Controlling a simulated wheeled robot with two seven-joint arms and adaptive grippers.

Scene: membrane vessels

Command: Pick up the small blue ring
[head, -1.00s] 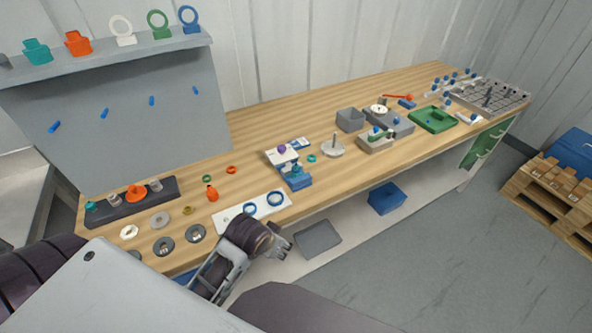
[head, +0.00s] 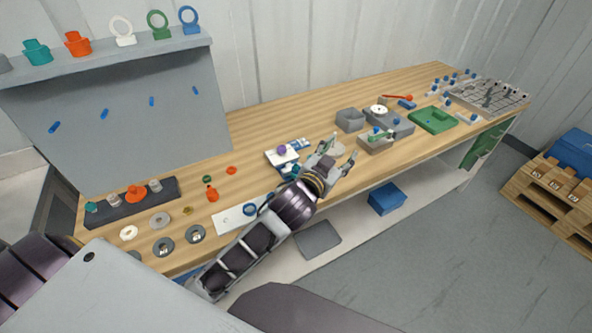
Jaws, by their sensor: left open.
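A blue ring (head: 249,210) lies on the white plate (head: 228,221) near the front edge of the bench. A second blue ring on the same plate, seen earlier to its right, is now hidden by my left arm. My left gripper (head: 342,152) is open and empty above the bench, to the right of and beyond the plate. My right gripper is not in view.
Grey washers (head: 195,234) lie at front left. A grey box (head: 350,120) and a green tray (head: 433,120) stand further right. The back strip of the bench is clear.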

